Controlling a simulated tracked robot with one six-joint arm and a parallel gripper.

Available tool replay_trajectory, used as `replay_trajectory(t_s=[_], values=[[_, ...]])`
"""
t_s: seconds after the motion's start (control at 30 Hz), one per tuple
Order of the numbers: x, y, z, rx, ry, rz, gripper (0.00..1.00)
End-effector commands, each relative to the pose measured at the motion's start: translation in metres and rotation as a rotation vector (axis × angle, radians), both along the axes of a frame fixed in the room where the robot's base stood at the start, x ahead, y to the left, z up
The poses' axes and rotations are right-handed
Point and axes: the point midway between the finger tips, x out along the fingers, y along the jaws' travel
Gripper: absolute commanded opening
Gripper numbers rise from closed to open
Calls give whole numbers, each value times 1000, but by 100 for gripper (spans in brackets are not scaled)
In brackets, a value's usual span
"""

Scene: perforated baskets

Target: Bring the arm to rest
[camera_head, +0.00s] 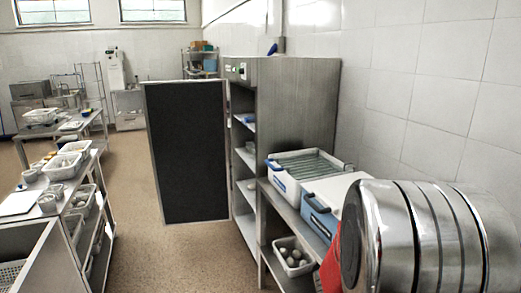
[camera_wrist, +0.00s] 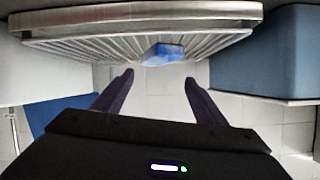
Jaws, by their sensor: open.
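My gripper (camera_wrist: 158,82) shows in the wrist view, its two dark fingers spread apart with nothing between them. Beyond the fingertips is a slatted metal rack (camera_wrist: 95,40) with a thick metal rim. A small blue object (camera_wrist: 163,53) shows at the slats, beyond the fingertips and apart from them. I cannot make out my gripper in the head view.
In the wrist view, a blue box (camera_wrist: 265,50) is at the right. In the head view, large shiny steel cylinders (camera_head: 425,240) fill the lower right, beside blue-and-white boxes (camera_head: 318,215). A dark panel (camera_head: 188,150) stands by the shelf cabinet (camera_head: 295,110). Brown floor (camera_head: 180,260) is clear.

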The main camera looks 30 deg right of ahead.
Motion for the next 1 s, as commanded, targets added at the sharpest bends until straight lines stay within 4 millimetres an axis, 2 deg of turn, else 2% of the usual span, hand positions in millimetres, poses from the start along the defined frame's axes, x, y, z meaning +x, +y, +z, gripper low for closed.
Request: replay_trajectory(t_s=[0.17,0.27,0.4,0.5,0.6,0.73,0.87,1.0], values=[[65,28,20,40,-94,227,65],[107,58,35,76,-144,395,65],[155,112,57,133,-183,631,65],[179,156,71,176,-189,793,65],[193,202,83,220,-176,948,65],[198,262,95,276,-131,1137,65],[188,318,104,329,-60,1307,65],[164,367,108,376,53,1462,65]])
